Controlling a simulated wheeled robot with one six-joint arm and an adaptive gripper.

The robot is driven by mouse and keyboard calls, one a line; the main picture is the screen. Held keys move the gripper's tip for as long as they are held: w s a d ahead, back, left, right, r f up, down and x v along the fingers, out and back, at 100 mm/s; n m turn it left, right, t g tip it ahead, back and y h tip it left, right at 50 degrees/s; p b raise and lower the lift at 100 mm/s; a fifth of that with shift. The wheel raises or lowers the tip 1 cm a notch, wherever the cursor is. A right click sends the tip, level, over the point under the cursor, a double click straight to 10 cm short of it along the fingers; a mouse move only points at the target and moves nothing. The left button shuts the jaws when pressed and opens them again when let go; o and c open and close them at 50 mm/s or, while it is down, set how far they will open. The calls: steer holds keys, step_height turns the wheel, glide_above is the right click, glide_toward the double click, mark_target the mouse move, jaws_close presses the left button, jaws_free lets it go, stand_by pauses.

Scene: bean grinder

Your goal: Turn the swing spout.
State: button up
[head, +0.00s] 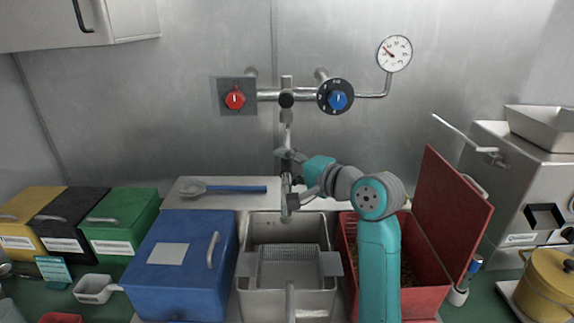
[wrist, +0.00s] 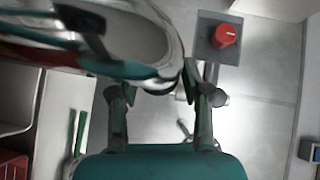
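The swing spout (head: 288,132) is a metal pipe hanging below the middle of the wall tap, above the sink. My gripper (head: 287,158) is beside the spout, reaching from the right, and hides part of it. In the wrist view my gripper's two fingers (wrist: 160,88) stand apart, with wall visible between them. A large shiny curved metal part (wrist: 120,25), which looks like the spout up close, crosses the upper left by the fingertips. I cannot tell whether the fingers touch it.
A red knob (head: 235,99) and a blue knob (head: 338,100) flank the tap, with a gauge (head: 395,53) at right. Below is the sink (head: 262,222), between a blue bin (head: 183,272) and an open red bin (head: 428,270). A blue-handled strainer (head: 235,188) lies behind the blue bin.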

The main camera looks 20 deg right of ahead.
jaws_close()
steer(key=shift+d, duration=0.1)
steer(key=d+n+g+y, duration=0.4)
steer(key=d+y, duration=0.1)
steer(key=d, duration=0.3)
steer(key=shift+s+n+y, duration=0.3)
steer(key=shift+s+n, duration=0.05)
steer(key=shift+n, duration=0.05)
steer(key=shift+o, duration=1.3)
jaws_free()
